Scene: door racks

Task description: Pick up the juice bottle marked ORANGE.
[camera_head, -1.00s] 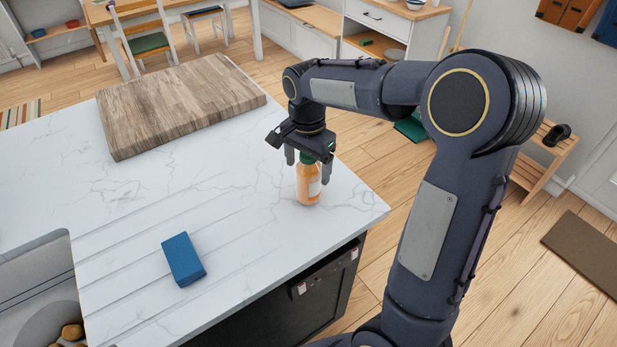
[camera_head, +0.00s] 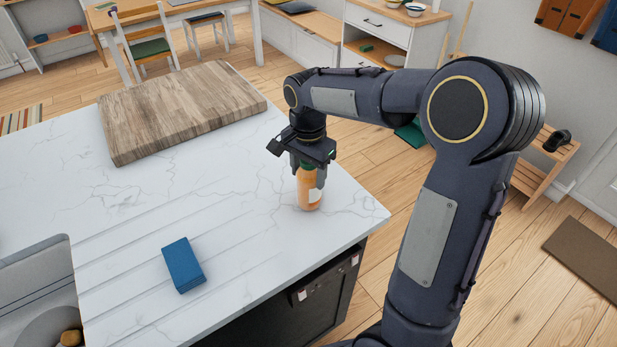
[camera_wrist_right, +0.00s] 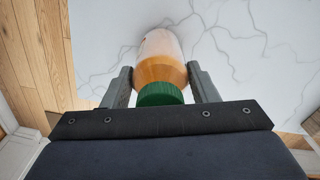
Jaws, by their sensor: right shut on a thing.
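The juice bottle (camera_head: 308,193) is orange with a green cap and a pale label. It stands upright on the white marble counter (camera_head: 240,215) near its right corner. I cannot read the label's words. My right gripper (camera_head: 308,172) points down over it and is shut on its upper part, just below the cap. The right wrist view shows the bottle (camera_wrist_right: 162,62) between the two fingers (camera_wrist_right: 160,85), with the green cap nearest the camera. My left gripper is not in view.
A wooden cutting board (camera_head: 180,105) lies at the back of the counter. A blue block (camera_head: 183,265) lies toward the front. A sink (camera_head: 35,290) is at the left. The counter's right edge is close to the bottle, with wooden floor beyond.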

